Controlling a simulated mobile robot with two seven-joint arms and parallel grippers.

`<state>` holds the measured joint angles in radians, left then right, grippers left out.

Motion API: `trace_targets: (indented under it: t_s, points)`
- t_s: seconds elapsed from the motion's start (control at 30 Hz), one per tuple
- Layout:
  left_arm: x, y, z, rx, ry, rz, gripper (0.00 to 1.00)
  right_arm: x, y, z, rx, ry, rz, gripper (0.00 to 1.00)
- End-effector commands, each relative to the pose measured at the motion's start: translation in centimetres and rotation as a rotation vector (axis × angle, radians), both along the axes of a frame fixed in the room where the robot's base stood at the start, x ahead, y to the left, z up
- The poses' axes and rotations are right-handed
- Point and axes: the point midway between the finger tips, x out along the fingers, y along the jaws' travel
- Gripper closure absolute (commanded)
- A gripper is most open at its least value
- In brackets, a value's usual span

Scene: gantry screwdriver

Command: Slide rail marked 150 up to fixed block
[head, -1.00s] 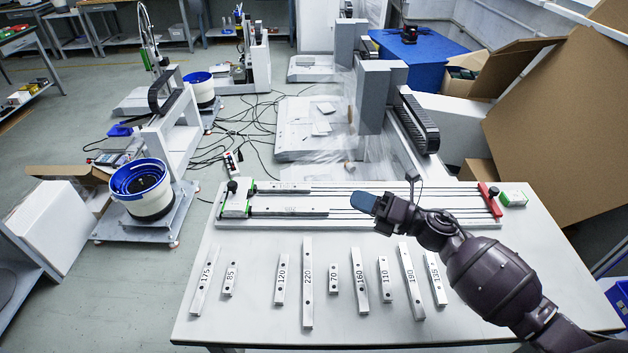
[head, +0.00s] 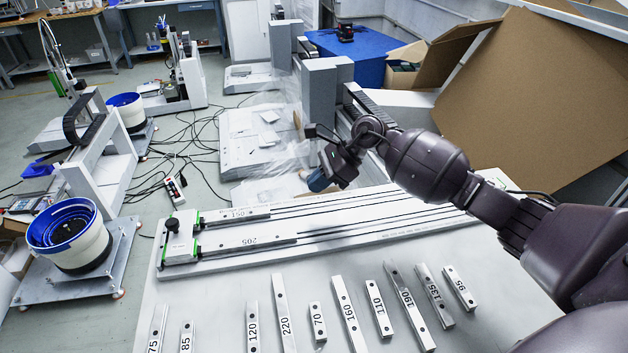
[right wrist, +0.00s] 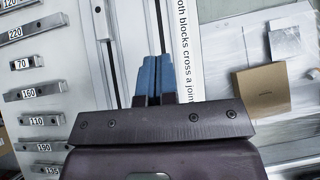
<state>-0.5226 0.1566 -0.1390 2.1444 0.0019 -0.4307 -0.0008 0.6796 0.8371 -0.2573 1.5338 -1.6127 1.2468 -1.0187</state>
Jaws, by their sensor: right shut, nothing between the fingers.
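The rail marked 150 (head: 237,214) lies in the upper track of the long fixture (head: 400,232), its number upside down to me. Its left end is close by the fixed block (head: 181,238), a pale and green block with a black knob; I cannot tell whether they touch. A rail marked 205 (head: 248,241) lies in the lower track. My right gripper (head: 318,180) is shut and empty above the fixture's back edge, right of the 150 rail. Its blue fingertips are together in the right wrist view (right wrist: 156,78). My left gripper is not in view.
Several loose numbered rails, among them 220 (head: 284,312) and 160 (head: 349,314), lie in a row on the white table (head: 215,300) in front of the fixture. A cardboard sheet (head: 530,90) stands behind.

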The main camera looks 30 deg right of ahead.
Motion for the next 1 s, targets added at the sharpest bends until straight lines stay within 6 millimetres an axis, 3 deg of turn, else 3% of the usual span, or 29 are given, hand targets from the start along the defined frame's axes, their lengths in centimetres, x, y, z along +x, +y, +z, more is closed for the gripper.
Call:
trace_targets:
  t_s: [0.37, 0.63, 1.0]
  points:
    - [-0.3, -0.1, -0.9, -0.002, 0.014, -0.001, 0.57, 1.2, 4.7, -5.2, 0.005, 0.006, 0.0, 1.0]
    - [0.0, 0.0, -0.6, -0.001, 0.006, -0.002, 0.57, 2.2, 7.8, -5.0, 0.005, 0.003, 0.0, 1.0]
    - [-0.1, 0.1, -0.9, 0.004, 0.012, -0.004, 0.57, 2.4, 8.5, -4.9, 0.003, 0.003, -0.002, 1.0]
